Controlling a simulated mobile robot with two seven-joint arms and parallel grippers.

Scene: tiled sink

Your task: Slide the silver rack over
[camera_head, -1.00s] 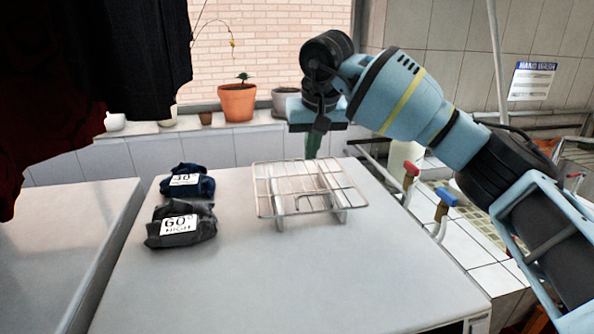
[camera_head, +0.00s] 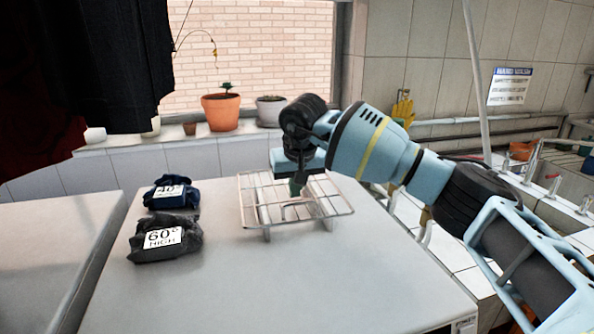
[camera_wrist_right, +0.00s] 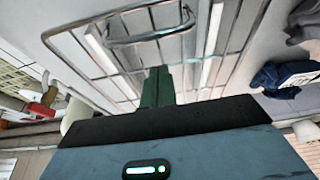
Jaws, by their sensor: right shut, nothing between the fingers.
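The silver wire rack (camera_head: 335,211) stands on the white top (camera_head: 300,285), right of the folded clothes. My right gripper (camera_head: 296,187) is over the far part of the rack, pointing down, its green fingers shut and empty. In the right wrist view, the shut fingers (camera_wrist_right: 157,85) are close to the rack's bars (camera_wrist_right: 205,75), and a looped wire handle (camera_wrist_right: 150,36) shows beyond them. I cannot tell whether the fingertips touch the rack. My left gripper is not in view.
A blue folded cloth (camera_head: 172,193) and a grey cloth marked 60° (camera_head: 166,238) lie left of the rack. Potted plants (camera_head: 221,112) stand on the back ledge. Taps and a tiled sink area are at the right. The near part of the top is clear.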

